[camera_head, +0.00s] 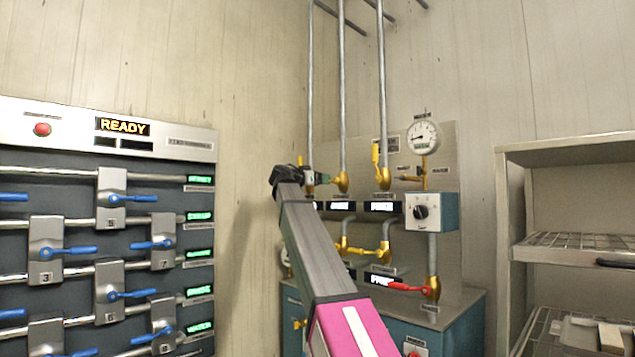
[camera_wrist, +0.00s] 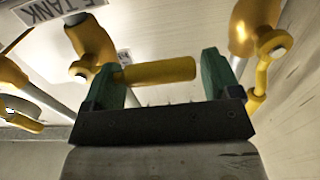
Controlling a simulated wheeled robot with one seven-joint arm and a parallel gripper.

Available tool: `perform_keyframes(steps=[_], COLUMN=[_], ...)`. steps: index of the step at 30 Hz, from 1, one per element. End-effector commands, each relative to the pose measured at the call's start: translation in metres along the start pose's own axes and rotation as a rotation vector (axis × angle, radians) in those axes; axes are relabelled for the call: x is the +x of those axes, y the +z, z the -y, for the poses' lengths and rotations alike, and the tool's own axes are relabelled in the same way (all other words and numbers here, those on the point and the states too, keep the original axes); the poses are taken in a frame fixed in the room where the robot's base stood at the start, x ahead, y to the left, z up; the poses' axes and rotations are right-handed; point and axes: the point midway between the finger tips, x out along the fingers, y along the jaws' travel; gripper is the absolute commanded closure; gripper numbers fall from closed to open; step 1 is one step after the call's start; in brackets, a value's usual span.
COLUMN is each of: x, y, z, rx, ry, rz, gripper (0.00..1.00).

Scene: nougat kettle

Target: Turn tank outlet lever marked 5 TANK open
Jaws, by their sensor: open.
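In the wrist view, a yellow lever handle (camera_wrist: 158,72) lies crosswise between the two green fingers of my open gripper (camera_wrist: 160,75). I cannot tell whether either finger touches it. The handle joins a yellow valve body (camera_wrist: 92,45) at the left. A tag ending in "TANK" (camera_wrist: 62,10) is partly cut off near that valve; its first character is unclear. In the head view, my gripper (camera_head: 308,178) is at the upper left of the pipe panel, beside a yellow valve (camera_head: 341,182). My arm hides part of the panel.
A second yellow valve (camera_head: 382,178), a gauge (camera_head: 422,137) and a dial box (camera_head: 431,211) are to the right. A red lever (camera_head: 408,287) sits lower.

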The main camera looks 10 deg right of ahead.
Motion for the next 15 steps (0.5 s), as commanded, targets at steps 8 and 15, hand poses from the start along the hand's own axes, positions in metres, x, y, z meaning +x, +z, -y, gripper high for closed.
perform_keyframes(steps=[8, 15], x=[0.0023, 0.0022], y=[0.0002, 0.0003], z=[0.0000, 0.0000], rx=[0.000, 0.000], ry=[0.000, 0.000], rz=[0.000, 0.000], gripper=[0.17, 0.82])
